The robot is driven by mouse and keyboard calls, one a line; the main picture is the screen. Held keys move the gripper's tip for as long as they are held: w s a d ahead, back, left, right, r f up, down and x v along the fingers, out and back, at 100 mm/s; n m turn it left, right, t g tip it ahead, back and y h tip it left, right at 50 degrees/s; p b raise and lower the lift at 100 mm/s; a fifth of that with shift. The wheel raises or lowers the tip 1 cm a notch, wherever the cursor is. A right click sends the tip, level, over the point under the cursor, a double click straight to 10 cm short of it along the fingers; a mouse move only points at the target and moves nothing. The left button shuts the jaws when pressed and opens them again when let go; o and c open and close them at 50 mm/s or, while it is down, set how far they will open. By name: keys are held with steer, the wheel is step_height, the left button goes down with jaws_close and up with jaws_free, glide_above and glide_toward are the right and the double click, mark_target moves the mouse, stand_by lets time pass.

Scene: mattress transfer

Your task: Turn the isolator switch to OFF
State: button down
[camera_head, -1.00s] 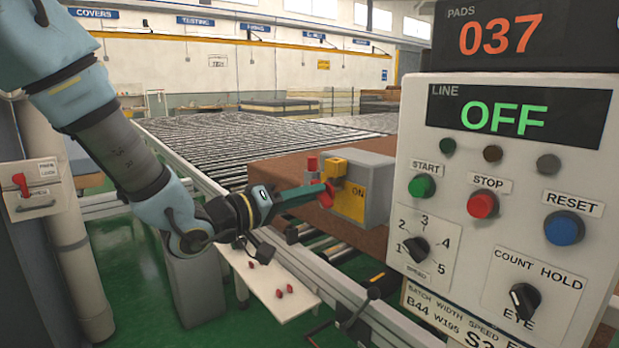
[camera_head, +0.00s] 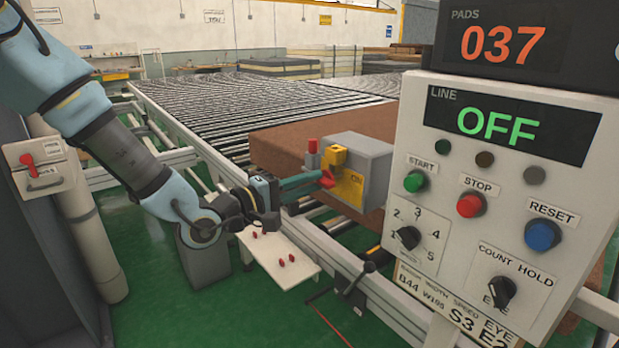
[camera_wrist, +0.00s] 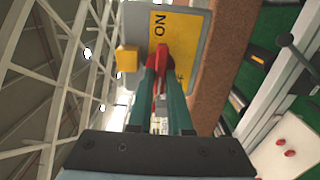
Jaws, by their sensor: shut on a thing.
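The isolator switch is a grey box (camera_head: 376,168) with a yellow front plate (camera_head: 349,186) marked ON, beside the conveyor. Its red handle (camera_head: 327,179) is at the plate's left side in the head view. My gripper (camera_head: 318,177) reaches in from the left, its green fingers at the handle. In the wrist view the fingers are shut on the red handle (camera_wrist: 162,58), which lies along the fingers over the yellow plate (camera_wrist: 176,40). The lettering ON shows there, and part of another word is hidden behind a finger. A yellow block (camera_wrist: 127,59) sits beside the plate.
A control panel (camera_head: 455,270) stands close at the right, its line display (camera_head: 497,121) reading OFF. A white shelf (camera_head: 300,262) with several small red pieces lies below my gripper. A brown mattress (camera_head: 275,145) lies on the roller conveyor behind the switch.

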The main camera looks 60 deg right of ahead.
stand_by(0.5)
steer(key=c, duration=0.8)
jaws_free()
steer(key=shift+c, duration=0.2)
steer(key=b+v, duration=0.3)
steer(key=v, duration=0.7)
steer(key=shift+a, duration=0.4)
steer(key=shift+w, duration=0.15)
